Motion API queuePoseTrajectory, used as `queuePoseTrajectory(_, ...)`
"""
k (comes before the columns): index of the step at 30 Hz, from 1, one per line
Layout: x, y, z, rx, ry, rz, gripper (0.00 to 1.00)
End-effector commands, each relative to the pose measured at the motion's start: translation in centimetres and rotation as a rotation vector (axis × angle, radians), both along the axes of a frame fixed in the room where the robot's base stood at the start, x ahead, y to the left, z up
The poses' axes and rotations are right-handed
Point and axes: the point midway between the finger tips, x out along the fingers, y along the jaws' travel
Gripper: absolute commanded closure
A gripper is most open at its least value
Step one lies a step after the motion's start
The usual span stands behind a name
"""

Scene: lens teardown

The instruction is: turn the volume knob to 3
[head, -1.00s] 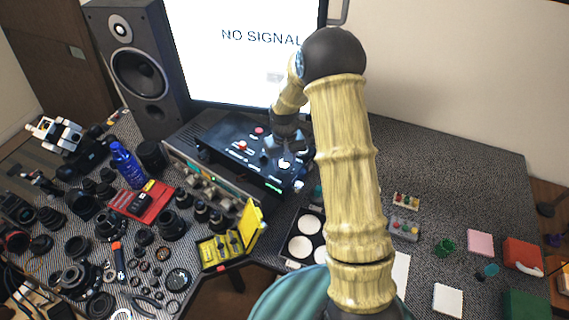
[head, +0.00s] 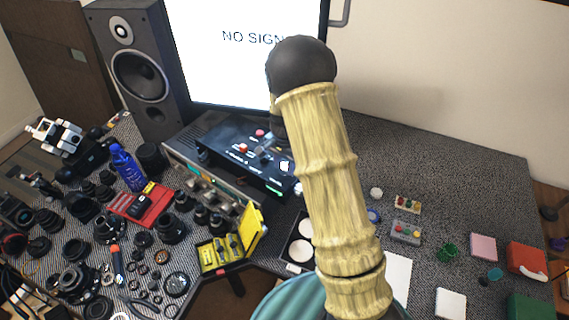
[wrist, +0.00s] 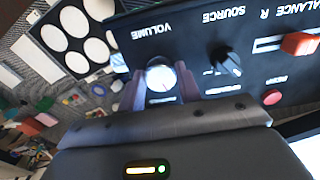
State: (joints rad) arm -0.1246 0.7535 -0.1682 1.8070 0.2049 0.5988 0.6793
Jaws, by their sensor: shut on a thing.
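The volume knob (wrist: 160,75) is a round, pale metallic knob on a black control box, under the printed word VOLUME, which appears upside down in the wrist view. My gripper (wrist: 162,86) has one finger on each side of the knob and is shut on it. The knob's pointer and any scale numbers are too small and bright to read. In the head view the black box (head: 222,140) stands below the monitor, and my arm hides part of its right side.
A silver unit (head: 186,162) stands left of the box. An open yellow case (head: 250,232) lies in front.

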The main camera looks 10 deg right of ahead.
Motion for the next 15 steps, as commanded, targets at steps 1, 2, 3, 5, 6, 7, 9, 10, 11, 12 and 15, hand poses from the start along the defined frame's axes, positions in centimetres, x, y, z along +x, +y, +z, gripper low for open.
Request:
queuePoseTrajectory(1,0.18,0.01,0.24,-0.002,-0.006,-0.038,0.89)
queuePoseTrajectory(2,0.19,0.02,0.24,-0.002,-0.006,-0.059,0.89)
queuePoseTrajectory(3,0.19,0.05,0.25,0.0,-0.006,-0.089,0.89)
queuePoseTrajectory(5,0.21,0.03,0.25,-0.001,-0.006,-0.128,0.89)
queuePoseTrajectory(6,0.23,0.0,0.26,-0.001,-0.006,-0.151,0.89)
queuePoseTrajectory(7,0.23,0.01,0.26,-0.001,-0.006,-0.168,0.89)
queuePoseTrajectory(9,0.24,0.04,0.25,0.0,-0.006,-0.199,0.89)
queuePoseTrajectory(10,0.25,0.05,0.25,0.0,-0.006,-0.211,0.89)
queuePoseTrajectory(11,0.26,0.05,0.24,-0.001,-0.007,-0.22,0.89)
queuePoseTrajectory(12,0.26,0.05,0.24,-0.001,-0.007,-0.231,0.89)
queuePoseTrajectory(15,0.27,0.04,0.22,0.001,-0.007,-0.252,0.89)
